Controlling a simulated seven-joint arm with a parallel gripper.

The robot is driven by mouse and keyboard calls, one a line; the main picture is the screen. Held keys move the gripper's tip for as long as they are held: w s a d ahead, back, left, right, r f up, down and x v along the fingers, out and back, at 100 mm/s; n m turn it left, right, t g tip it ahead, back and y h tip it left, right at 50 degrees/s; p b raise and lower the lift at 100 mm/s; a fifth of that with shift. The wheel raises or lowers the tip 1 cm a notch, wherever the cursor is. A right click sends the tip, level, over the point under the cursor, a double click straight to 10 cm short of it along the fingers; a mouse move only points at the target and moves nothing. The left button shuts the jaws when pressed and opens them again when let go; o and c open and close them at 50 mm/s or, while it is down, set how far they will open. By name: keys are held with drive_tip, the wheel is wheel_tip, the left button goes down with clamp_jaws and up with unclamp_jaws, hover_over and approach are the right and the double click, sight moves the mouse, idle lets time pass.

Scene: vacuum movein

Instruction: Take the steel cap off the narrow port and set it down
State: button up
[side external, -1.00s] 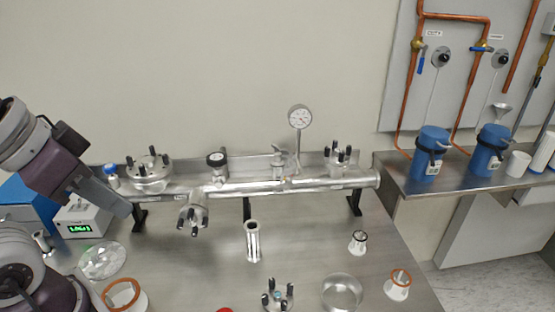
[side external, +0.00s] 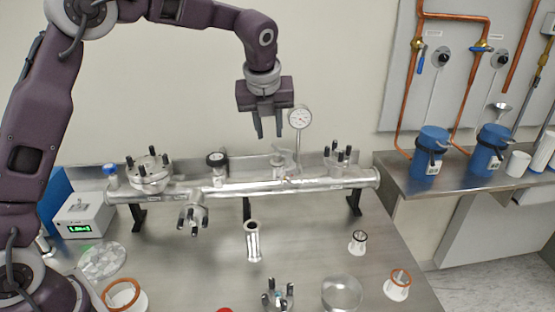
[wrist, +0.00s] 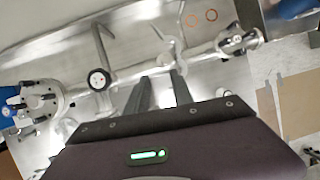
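My gripper (side external: 269,136) hangs fingers-down above the steel manifold pipe (side external: 330,183), just left of the round gauge (side external: 300,118). Its two fingers are apart with nothing between them, as the wrist view also shows (wrist: 160,76). Below the fingertips, a small steel fitting (side external: 280,158) stands on the pipe; the gripper is clear of it. A capped flange with black knobs (side external: 341,158) sits at the pipe's right end, and a wider knobbed flange (side external: 149,173) at its left. I cannot tell for certain which fitting is the narrow port's cap.
A valve with a black knob (side external: 217,161) stands on the pipe. An open steel tube (side external: 253,242), a knobbed fitting (side external: 277,296), a glass dish (side external: 342,293) and orange-ringed parts (side external: 398,285) stand on the bench. The bench's middle right has free room.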

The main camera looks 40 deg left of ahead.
sight(278, 154)
drive_tip(key=shift+m, duration=0.9)
drive_tip(key=x, duration=0.6)
drive_tip(key=w+x, duration=0.1)
drive_tip(key=x, duration=0.2)
drive_tip(key=shift+w+d+f, duration=0.15)
drive_tip(key=shift+w+d, duration=0.05)
drive_tip(key=shift+d, duration=0.1)
clamp_jaws()
